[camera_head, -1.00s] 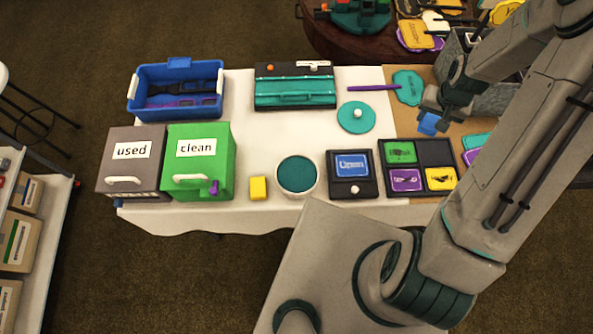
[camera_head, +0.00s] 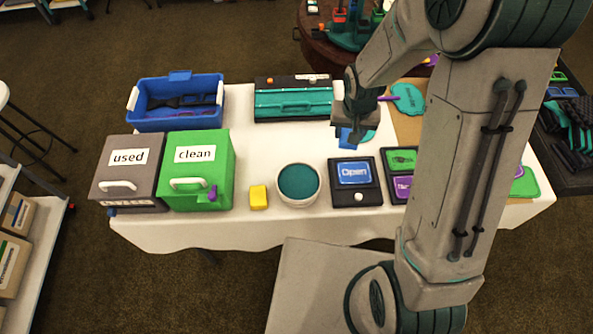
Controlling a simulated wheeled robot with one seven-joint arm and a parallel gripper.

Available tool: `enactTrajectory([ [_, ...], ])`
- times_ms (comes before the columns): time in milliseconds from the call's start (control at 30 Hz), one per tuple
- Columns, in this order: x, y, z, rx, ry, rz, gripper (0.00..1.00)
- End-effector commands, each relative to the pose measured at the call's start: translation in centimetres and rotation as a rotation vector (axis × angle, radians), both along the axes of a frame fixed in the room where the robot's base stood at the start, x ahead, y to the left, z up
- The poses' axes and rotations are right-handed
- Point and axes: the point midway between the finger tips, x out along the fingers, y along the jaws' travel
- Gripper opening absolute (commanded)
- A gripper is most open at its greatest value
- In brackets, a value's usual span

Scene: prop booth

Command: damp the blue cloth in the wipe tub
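The wipe tub (camera_head: 298,198) looks like a round white tub with a teal surface inside, near the table's front edge. My gripper (camera_head: 347,128) is above the table, behind and to the right of the tub. A small blue piece, the blue cloth (camera_head: 347,140), hangs below the fingers and appears gripped between them. The gripper and cloth partly cover a teal round lid (camera_head: 366,135) on the table. The fingertips themselves are small and partly hidden.
A yellow block (camera_head: 258,197) sits left of the tub. The "Open" sign box (camera_head: 354,196) stands right of it. The green "clean" box (camera_head: 216,191), grey "used" box (camera_head: 135,170), blue bin (camera_head: 150,121) and teal-black case (camera_head: 293,103) lie further left and back. White table between is clear.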

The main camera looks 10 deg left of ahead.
Motion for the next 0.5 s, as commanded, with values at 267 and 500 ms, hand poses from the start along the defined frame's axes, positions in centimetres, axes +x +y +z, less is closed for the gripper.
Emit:
enactTrajectory([
  [267,-5.9,8.6,-3.3,0.002,-0.004,0.073,0.26],
  [500,-8.9,11.4,-3.8,0.004,-0.004,0.095,0.26],
])
